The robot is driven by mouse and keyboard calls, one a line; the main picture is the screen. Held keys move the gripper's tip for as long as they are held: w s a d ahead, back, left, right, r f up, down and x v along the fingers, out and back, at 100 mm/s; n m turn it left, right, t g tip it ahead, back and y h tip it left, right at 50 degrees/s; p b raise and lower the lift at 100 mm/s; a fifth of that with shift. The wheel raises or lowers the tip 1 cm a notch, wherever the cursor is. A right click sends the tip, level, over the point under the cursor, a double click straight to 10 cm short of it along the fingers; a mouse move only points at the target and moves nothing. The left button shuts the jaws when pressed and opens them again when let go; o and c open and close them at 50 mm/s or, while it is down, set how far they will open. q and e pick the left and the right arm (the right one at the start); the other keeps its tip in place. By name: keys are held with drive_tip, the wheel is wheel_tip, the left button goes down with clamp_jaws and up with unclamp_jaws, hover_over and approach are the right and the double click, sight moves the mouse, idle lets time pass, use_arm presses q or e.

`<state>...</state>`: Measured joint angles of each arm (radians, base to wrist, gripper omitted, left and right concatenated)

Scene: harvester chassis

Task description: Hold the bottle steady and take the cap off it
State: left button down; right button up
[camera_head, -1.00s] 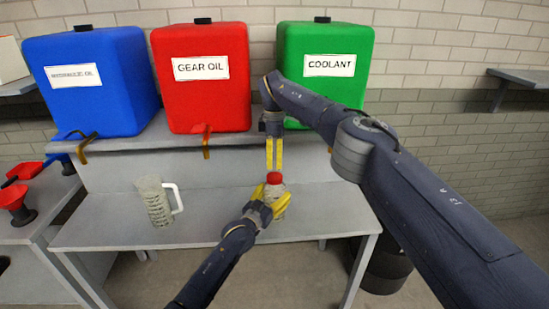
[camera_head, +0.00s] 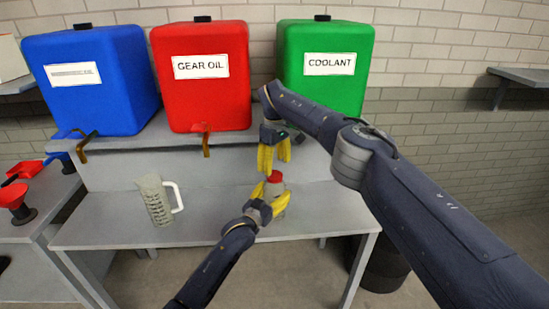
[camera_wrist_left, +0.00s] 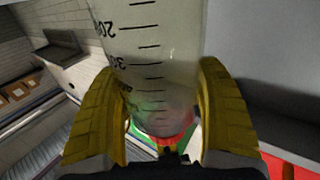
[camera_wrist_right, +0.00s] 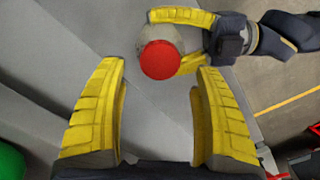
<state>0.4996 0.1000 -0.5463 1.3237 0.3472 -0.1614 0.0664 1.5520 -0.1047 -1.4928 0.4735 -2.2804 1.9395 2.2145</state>
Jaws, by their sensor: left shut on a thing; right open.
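The bottle (camera_head: 276,190) stands on the grey bench with its red cap (camera_head: 274,177) on top. My left gripper (camera_head: 272,194) is shut around the bottle's body from the front. The left wrist view shows the clear, graduated bottle (camera_wrist_left: 150,60) between the yellow fingers. My right gripper (camera_head: 274,158) is open, empty and pointing down, just above the cap and apart from it. In the right wrist view the red cap (camera_wrist_right: 160,59) lies beyond the open fingertips, with the left gripper's fingers around the bottle beneath.
A measuring jug (camera_head: 156,200) with a white handle stands on the bench (camera_head: 110,232) to the left. Blue (camera_head: 95,105), red (camera_head: 205,100) and green (camera_head: 345,90) tanks stand on the shelf behind. Red funnels (camera_head: 14,198) are at far left. The bench right of the bottle is clear.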

sight(274, 175)
drive_tip(key=shift+f, duration=2.5)
drive_tip(key=shift+c, duration=0.3)
